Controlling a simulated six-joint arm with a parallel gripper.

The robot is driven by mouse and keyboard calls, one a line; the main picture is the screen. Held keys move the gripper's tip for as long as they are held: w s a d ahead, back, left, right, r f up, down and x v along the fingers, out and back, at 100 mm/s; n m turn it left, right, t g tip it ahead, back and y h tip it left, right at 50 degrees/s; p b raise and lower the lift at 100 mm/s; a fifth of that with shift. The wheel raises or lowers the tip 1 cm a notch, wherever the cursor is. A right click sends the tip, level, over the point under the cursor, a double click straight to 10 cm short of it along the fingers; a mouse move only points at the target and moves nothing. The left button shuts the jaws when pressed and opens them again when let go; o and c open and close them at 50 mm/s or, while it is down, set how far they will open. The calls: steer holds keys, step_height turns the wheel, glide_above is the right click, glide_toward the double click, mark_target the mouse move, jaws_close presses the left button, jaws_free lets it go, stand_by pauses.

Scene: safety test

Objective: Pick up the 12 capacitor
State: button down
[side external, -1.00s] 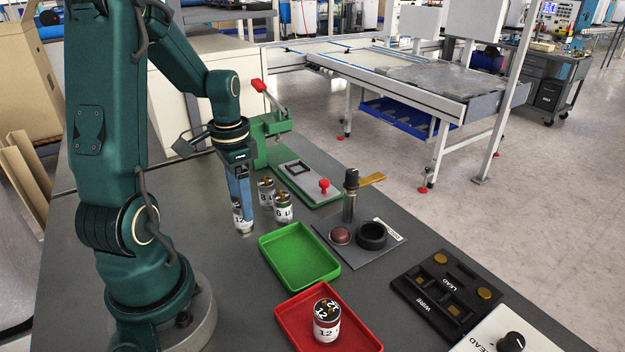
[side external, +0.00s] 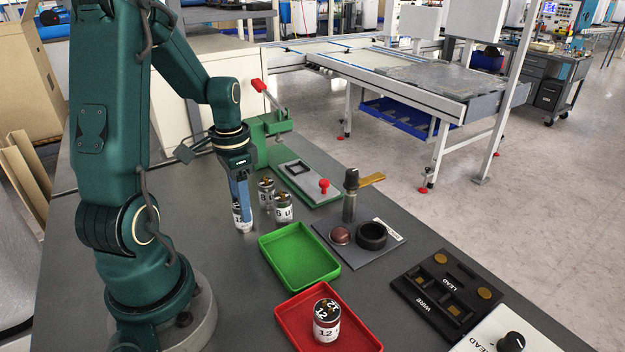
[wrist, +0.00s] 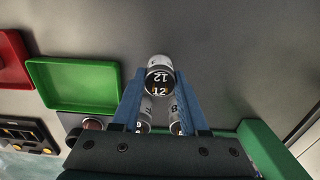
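A silver-white capacitor marked 12 (side external: 243,224) stands upright on the dark bench. In the wrist view, its black top with 12 (wrist: 160,82) lies between my blue fingertips. My gripper (side external: 240,198) points down, with its fingers on either side of that capacitor's upper part. The fingers look open around it; a gap at the contact is too small to make out. A second can marked 12 (side external: 327,322) stands in the red tray (side external: 366,342).
Two other capacitors, one (side external: 266,192) and another (side external: 284,208), stand close to the right of my gripper. A green tray (side external: 300,257) is empty. A green press (side external: 270,130) with a red lever stands behind. A grey plate with a black ring (side external: 372,236) lies to the right.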

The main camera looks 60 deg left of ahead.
steer(key=shift+r, duration=3.25)
